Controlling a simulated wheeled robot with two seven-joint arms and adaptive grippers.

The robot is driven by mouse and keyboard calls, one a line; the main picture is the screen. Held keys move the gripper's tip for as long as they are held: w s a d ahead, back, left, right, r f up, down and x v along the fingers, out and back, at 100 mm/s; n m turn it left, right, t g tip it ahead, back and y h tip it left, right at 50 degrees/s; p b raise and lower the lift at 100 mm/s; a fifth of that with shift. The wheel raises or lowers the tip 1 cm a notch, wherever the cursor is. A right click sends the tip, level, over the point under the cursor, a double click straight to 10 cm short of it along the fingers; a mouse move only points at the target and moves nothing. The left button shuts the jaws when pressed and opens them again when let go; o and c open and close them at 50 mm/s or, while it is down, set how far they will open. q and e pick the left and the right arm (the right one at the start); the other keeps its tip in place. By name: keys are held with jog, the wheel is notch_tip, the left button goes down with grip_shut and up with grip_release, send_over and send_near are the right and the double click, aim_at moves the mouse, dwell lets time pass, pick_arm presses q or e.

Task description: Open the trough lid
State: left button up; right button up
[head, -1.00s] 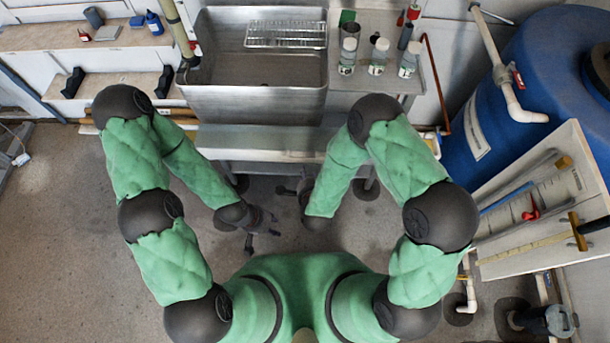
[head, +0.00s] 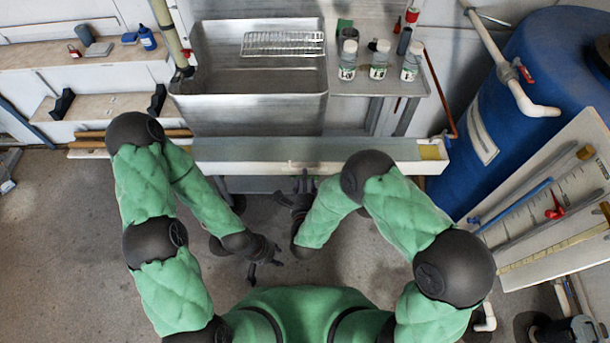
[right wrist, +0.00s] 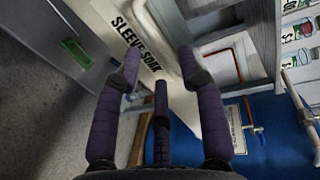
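A long white trough (head: 300,167) runs across the front of the steel sink in the head view. A flat greyish panel, seemingly its lid (head: 300,148), lies along its top, with a yellow patch at the right end. In the right wrist view, a white face lettered "SLEEVE SOAK" (right wrist: 135,35) lies beyond my right fingers. My right gripper (head: 299,188) is just in front of the trough, its fingers spread and empty; they also show in the right wrist view (right wrist: 158,75). My left gripper (head: 264,268) is lower, over the floor, with fingers apart and empty.
The sink (head: 255,105) stands behind the trough with a wire rack (head: 284,43) on it. Several bottles (head: 378,60) stand on the right-hand ledge. A blue barrel (head: 490,130) and a tool board (head: 555,200) stand at the right. Open floor lies at the left.

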aim_at(305, 153)
jog(key=shift+w+f+b, duration=0.2)
jog(key=shift+w+b, duration=0.05)
jog(key=shift+w, duration=0.65)
jog(key=shift+w+f+b, duration=0.2)
jog(key=shift+w, duration=0.7)
grip_shut()
